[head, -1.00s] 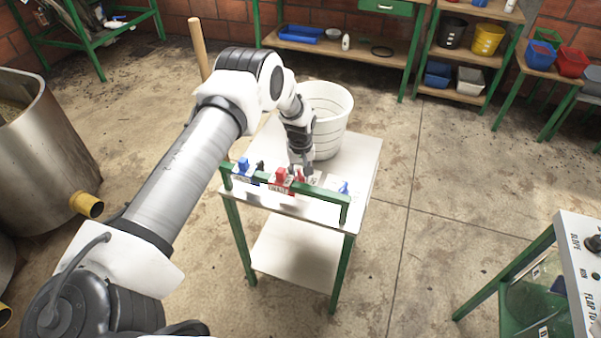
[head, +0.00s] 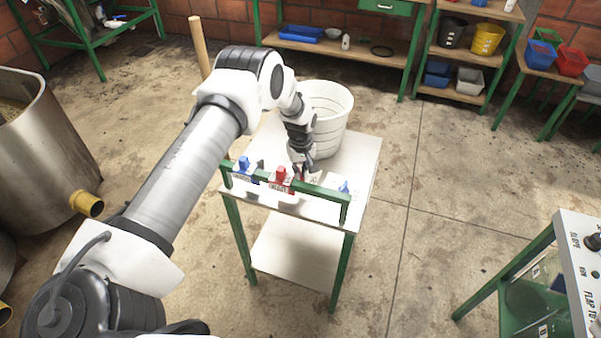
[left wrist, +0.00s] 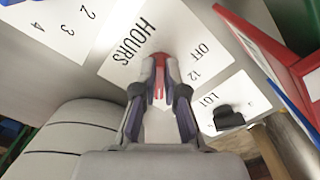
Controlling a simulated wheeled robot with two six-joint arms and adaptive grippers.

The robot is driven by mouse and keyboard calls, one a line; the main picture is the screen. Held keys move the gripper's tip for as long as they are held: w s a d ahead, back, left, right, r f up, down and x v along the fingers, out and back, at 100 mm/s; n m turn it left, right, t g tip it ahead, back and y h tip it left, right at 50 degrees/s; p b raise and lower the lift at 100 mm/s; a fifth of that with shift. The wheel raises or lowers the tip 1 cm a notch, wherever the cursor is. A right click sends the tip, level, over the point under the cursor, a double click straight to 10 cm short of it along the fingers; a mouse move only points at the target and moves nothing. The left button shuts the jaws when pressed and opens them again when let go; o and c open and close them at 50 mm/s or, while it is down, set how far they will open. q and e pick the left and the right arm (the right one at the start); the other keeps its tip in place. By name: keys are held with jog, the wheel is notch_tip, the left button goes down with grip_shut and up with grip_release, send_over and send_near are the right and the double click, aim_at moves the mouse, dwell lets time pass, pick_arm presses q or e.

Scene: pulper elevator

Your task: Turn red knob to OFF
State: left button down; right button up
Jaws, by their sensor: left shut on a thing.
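The red knob (left wrist: 159,60) shows as a small red part between my left fingertips in the left wrist view. Which mark the knob points at cannot be told. In the head view the left gripper (head: 304,171) is over the white table (head: 362,160), just behind the green rail. My right gripper is not in view.
A white bucket (head: 326,103) stands on the table behind my gripper. A black knob (left wrist: 229,117) sits by the LOT label.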

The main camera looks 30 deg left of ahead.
pick_arm(q)
jog(key=n, duration=0.6)
jog(key=shift+w+d+f, duration=0.1)
jog(key=shift+w, duration=0.05)
jog(key=n, duration=0.6)
jog(key=shift+w, duration=0.2)
jog(key=n, duration=0.5)
jog(key=shift+w, duration=0.1)
jog(key=shift+a+f+n, duration=0.1)
jog(key=shift+a+n, duration=0.05)
jog(key=shift+n, duration=0.8)
jog(key=shift+a+n, duration=0.1)
jog(key=shift+n, duration=0.85)
jog(key=c, duration=1.2)
grip_release()
jog(key=shift+c, duration=0.2)
jog(key=shift+w, duration=0.1)
